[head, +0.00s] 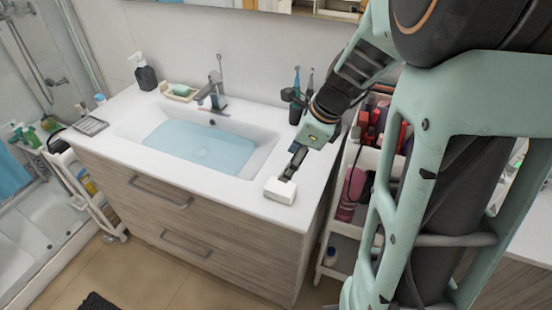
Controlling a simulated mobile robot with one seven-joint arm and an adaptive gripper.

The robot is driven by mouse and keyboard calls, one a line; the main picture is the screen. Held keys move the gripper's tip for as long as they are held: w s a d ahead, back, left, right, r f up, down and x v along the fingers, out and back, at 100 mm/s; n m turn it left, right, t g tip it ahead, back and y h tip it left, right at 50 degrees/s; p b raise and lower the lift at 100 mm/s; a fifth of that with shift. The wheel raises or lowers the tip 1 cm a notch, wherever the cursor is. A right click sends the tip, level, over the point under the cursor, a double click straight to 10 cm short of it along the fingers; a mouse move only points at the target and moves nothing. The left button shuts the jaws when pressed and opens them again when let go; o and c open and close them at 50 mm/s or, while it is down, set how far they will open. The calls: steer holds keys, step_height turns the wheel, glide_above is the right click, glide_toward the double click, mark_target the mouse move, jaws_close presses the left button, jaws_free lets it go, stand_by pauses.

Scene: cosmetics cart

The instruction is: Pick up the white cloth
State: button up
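A small white block-shaped thing (280,190), which looks like the folded white cloth, lies on the white counter at the front right of the sink. My gripper (288,176) points down at it from above and behind. Its fingertips are at or just over the cloth's far edge. I cannot tell whether they touch it or whether the fingers are open or closed. The cloth appears to rest on the counter.
The sink basin (200,146) with a faucet (213,97) lies left of my gripper. A dark toothbrush cup (296,112) stands behind it. A soap dish (180,92) and a dark soap bottle (146,77) stand at the back left. A white cart (345,245) stands close on the right.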

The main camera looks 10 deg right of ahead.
mark_target(281, 186)
steer(key=shift+s+d+f+m, duration=0.4)
steer(key=shift+s+d+m, duration=0.1)
steer(key=shift+m, duration=0.4)
steer(key=b+x, duration=0.1)
steer(key=x, duration=0.9)
steer(key=shift+s+a+f, duration=0.1)
steer(key=shift+a+f, duration=0.05)
steer(key=shift+f, duration=0.2)
steer(key=c, duration=1.2)
steer(key=shift+o, duration=0.2)
steer(key=shift+r, duration=0.1)
